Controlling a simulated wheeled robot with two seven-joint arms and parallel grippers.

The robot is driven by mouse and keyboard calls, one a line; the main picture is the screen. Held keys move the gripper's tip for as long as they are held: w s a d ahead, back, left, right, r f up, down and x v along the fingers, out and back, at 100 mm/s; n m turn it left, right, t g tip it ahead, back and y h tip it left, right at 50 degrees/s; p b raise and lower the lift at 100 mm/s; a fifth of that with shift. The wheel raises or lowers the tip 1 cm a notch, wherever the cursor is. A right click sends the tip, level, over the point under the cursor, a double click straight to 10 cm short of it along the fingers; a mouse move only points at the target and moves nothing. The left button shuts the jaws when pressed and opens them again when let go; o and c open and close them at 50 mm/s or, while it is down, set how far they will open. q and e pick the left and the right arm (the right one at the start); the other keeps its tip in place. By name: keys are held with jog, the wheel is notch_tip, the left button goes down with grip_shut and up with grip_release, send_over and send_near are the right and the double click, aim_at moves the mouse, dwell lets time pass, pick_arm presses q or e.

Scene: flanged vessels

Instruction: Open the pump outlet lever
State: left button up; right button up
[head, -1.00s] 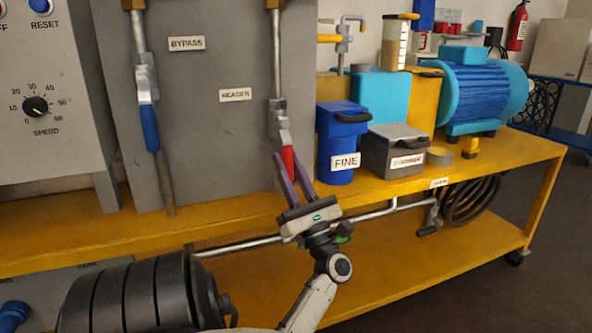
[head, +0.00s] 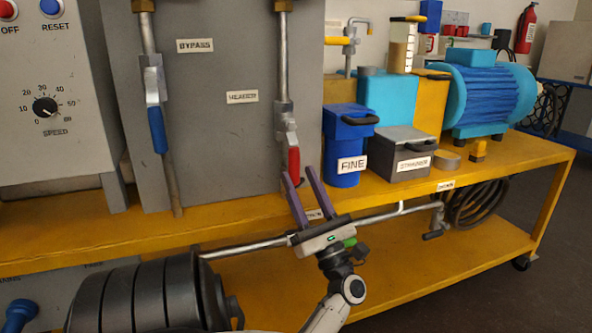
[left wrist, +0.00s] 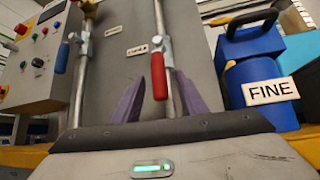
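No label that I can read says pump outlet. A red lever (head: 293,164) hangs down in line with its vertical pipe, near the HEADER label (head: 242,97). It also hangs in the left wrist view (left wrist: 159,76). My left gripper (head: 299,174) is open and empty, its two purple fingers apart just below and in front of the red lever. In the left wrist view the lever appears between the fingers (left wrist: 159,98), and I see no contact. A blue lever (head: 157,130) hangs down on the pipe by the BYPASS label (head: 195,45). My right gripper is not in view.
A blue FINE canister (head: 345,140) and a grey STRAINER box (head: 398,155) stand right of the red lever on the yellow bench (head: 235,216). A blue motor (head: 488,95) is farther right. A DRAIN pipe (head: 378,217) runs below the bench top. A grey panel (head: 225,140) stands behind the levers.

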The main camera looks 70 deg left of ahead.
pick_arm(q)
jog(key=shift+v, duration=1.85)
